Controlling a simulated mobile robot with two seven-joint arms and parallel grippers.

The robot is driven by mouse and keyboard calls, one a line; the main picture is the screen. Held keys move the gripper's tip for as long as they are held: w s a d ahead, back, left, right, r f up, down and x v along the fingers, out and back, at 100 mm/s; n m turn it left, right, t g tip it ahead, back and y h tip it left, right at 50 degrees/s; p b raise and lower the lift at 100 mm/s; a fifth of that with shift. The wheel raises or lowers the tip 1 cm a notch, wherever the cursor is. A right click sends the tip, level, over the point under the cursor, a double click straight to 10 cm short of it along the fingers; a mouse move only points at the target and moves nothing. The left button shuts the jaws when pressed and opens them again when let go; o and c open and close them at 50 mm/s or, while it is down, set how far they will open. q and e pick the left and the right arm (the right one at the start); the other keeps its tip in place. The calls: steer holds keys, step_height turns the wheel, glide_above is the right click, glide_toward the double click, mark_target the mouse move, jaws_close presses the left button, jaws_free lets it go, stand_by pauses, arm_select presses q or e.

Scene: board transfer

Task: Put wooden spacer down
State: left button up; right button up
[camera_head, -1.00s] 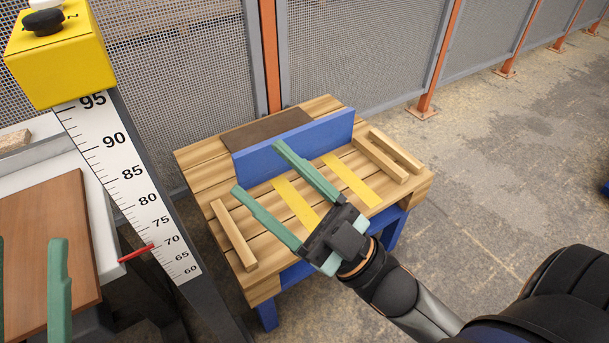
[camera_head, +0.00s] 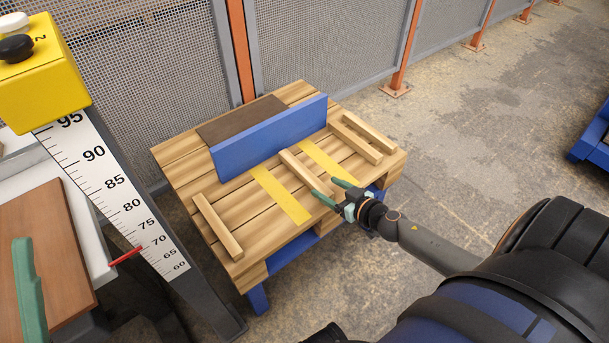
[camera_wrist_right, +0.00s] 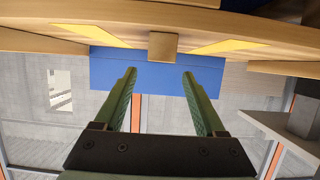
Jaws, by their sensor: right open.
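A wooden spacer (camera_head: 304,170) lies flat on the pallet-like wooden table (camera_head: 190,168), between two yellow strips. Its near end also shows in the right wrist view (camera_wrist_right: 163,46). My right gripper (camera_head: 326,187) is open and empty at the front edge of the table, just off the spacer's near end. In the right wrist view its green fingers (camera_wrist_right: 159,73) stand apart with nothing between them. Part of my left gripper, a green finger (camera_head: 28,290), shows at the lower left edge; its other finger cannot be made out.
A blue upright board (camera_head: 268,137) stands behind the spacer, with a brown panel (camera_head: 240,119) beyond it. Another wooden bar (camera_head: 217,225) lies at the left, and two bars (camera_head: 355,138) lie at the right. A post with a scale (camera_head: 115,190) and a brown board (camera_head: 45,250) are at left.

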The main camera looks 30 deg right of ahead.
mark_target(311, 178)
steer(key=b+x, duration=0.1)
steer(key=x, duration=0.3)
steer(key=shift+w, duration=0.2)
steer(key=shift+b+x, duration=0.85)
steer(key=shift+x, duration=1.75)
arm_select(q)
steer(key=f, duration=0.3)
steer(key=shift+d+f, duration=0.1)
steer(key=shift+d, duration=0.15)
arm_select(e)
jaws_close()
